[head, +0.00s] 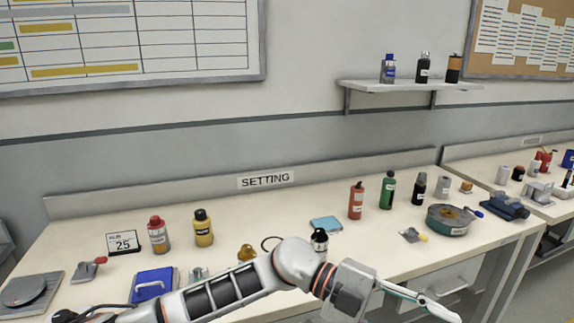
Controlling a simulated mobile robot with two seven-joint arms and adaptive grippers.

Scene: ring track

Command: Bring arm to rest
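My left arm comes in from the lower left and stretches across the front of the bench (290,212). Its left gripper (440,308) points right and slightly down, over the bench's front edge by the drawers. The fingers are seen nearly edge-on and overlap, so I cannot tell whether they are open or shut. I see nothing clearly held. My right gripper is out of view. The arm hides part of the bench front and passes in front of a small dark bottle (319,240).
Red (356,201) and green (387,190) bottles stand at the back. A blue case (154,284) lies left. A wall shelf (405,86) holds three bottles. The bench's middle back is fairly clear.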

